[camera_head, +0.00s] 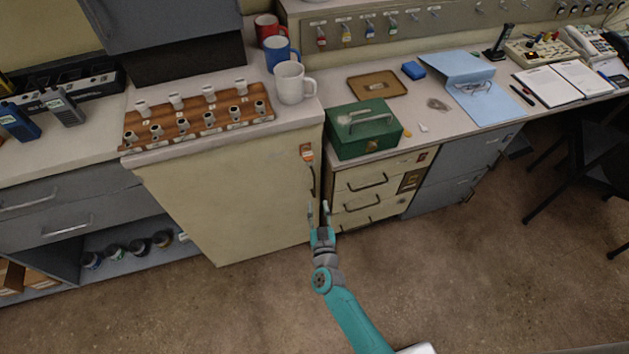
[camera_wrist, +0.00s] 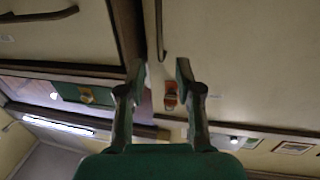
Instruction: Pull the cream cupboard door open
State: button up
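The cream cupboard door (camera_head: 230,195) fills the front of the cupboard left of centre and looks shut. Its dark upright bar handle (camera_head: 313,182) is near the door's right edge, below a lock with an orange-red tag (camera_head: 307,154). My gripper (camera_head: 318,210) is open just below the handle in the head view. In the wrist view my gripper (camera_wrist: 160,68) shows two parted fingers, with the handle (camera_wrist: 160,32) lined up in the gap between them. The red tag (camera_wrist: 170,97) also shows between the fingers. I cannot tell whether a finger touches the handle.
A green cash box (camera_head: 363,128) sits on the counter to the right, above cream drawers (camera_head: 370,190) with protruding handles. The floor (camera_head: 220,305) before the cupboard is clear.

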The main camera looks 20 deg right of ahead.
send_over(314, 195)
jog(key=shift+w+d, duration=0.15)
jog(key=shift+w, duration=0.1)
dwell(0.3)
grip_shut()
